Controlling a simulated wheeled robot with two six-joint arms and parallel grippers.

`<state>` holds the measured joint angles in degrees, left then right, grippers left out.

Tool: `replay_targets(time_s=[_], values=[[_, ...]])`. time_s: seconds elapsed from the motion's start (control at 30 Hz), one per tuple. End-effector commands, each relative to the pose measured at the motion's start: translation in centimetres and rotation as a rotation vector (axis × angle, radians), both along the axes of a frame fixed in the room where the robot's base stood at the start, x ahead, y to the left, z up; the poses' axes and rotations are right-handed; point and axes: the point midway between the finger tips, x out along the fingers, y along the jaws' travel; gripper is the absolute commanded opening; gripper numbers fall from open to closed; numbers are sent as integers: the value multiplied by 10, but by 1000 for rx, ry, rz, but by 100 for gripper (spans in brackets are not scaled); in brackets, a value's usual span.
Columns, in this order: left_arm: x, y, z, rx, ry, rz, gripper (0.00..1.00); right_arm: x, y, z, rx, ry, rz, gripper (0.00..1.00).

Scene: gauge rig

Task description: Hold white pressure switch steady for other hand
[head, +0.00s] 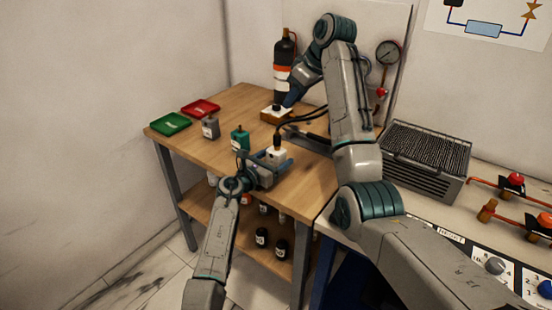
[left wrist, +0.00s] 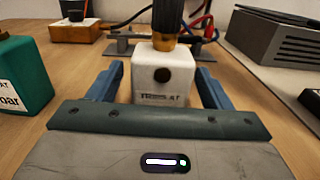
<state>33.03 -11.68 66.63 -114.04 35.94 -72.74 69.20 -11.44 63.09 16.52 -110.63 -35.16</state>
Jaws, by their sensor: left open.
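The white pressure switch (head: 279,153) stands upright on the wooden bench, with a dark fitting on top. The left wrist view shows gaps between the fingers (left wrist: 160,75) and the switch's sides. My right gripper (head: 290,100) is farther back, beside a wooden block with a white top (head: 277,112); its jaw opening is too small to make out.
A green block (head: 240,138) and a grey block (head: 210,127) stand left of the switch. Green (head: 170,124) and red (head: 201,108) trays lie at the far left. Dark cables (head: 300,122) run behind the switch. A grey ridged unit (head: 425,160) stands at right.

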Motion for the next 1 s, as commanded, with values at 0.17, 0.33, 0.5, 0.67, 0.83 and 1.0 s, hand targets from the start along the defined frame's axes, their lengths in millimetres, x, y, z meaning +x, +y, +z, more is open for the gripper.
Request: replay_targets(time_s=[0.17,0.33,0.5,0.67,0.83,1.0], values=[[5,-4,0,1,1,0,73,0,0,0,0,0,0,36],[5,-4,0,1,1,0,73,0,0,0,0,0,0,36],[4,-4,0,1,1,0,49,0,0,0,0,0,0,36],[4,-4,0,1,1,0,19,0,0,0,0,0,0,36],[4,-4,0,1,1,0,16,0,0,0,0,0,0,36],[4,-4,0,1,1,0,16,0,0,0,0,0,0,36]])
